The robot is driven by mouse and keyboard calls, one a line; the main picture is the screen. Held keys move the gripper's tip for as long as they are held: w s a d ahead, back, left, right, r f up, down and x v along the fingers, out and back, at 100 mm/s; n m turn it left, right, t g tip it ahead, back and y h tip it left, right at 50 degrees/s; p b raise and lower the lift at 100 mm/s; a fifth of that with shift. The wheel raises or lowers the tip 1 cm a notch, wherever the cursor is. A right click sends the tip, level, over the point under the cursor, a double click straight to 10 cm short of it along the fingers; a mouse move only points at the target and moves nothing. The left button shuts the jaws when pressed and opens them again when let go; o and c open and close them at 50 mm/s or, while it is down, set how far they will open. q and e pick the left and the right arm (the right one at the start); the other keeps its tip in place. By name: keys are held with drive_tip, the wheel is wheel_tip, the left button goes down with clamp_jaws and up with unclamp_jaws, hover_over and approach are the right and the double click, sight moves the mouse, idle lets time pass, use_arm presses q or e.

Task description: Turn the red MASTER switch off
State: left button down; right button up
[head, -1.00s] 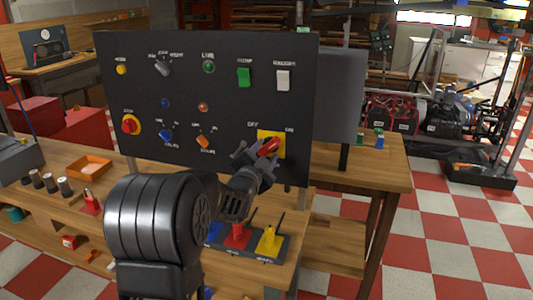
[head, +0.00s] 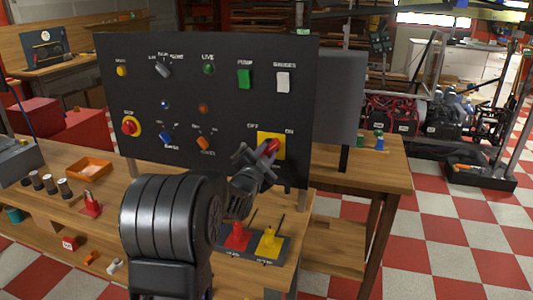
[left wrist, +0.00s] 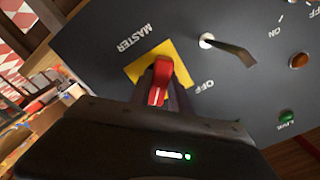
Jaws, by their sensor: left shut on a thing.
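The red MASTER switch handle (head: 271,147) sits on a yellow plate (head: 263,135) at the lower right of the dark panel. OFF is printed at the plate's upper left and ON at its right. In the head view the handle leans up and to the right. My left gripper (head: 265,153) is at the handle and shut on it, covering its lower part. In the left wrist view the red handle (left wrist: 160,80) stands between the two fingers (left wrist: 162,97), in front of the yellow plate (left wrist: 178,62). My right gripper is not in view.
An orange tray (head: 90,168) lies at left.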

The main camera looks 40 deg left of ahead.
use_arm(q)
drive_tip(key=shift+f, duration=0.1)
idle(0.3)
drive_tip(key=n+b, duration=0.2)
drive_tip(key=shift+f+b, duration=0.15)
drive_tip(key=shift+b, duration=0.2)
drive_tip(key=n+b, duration=1)
drive_tip(key=b, duration=0.3)
drive_tip(key=shift+d+f+n, duration=0.1)
drive_tip(key=shift+n, duration=0.2)
drive_tip(key=n+b, duration=0.2)
drive_tip(key=shift+n, duration=0.3)
drive_tip(key=shift+d+r+n+b, duration=0.15)
drive_tip(key=shift+n+b, duration=0.25)
drive_tip(key=shift+n, duration=0.3)
drive_tip(key=shift+a+r+n+b, duration=0.15)
drive_tip(key=shift+n+b, duration=0.25)
drive_tip(key=shift+n, duration=0.3)
drive_tip(key=shift+w+d, duration=0.1)
drive_tip(key=c, duration=1.2)
unclamp_jaws()
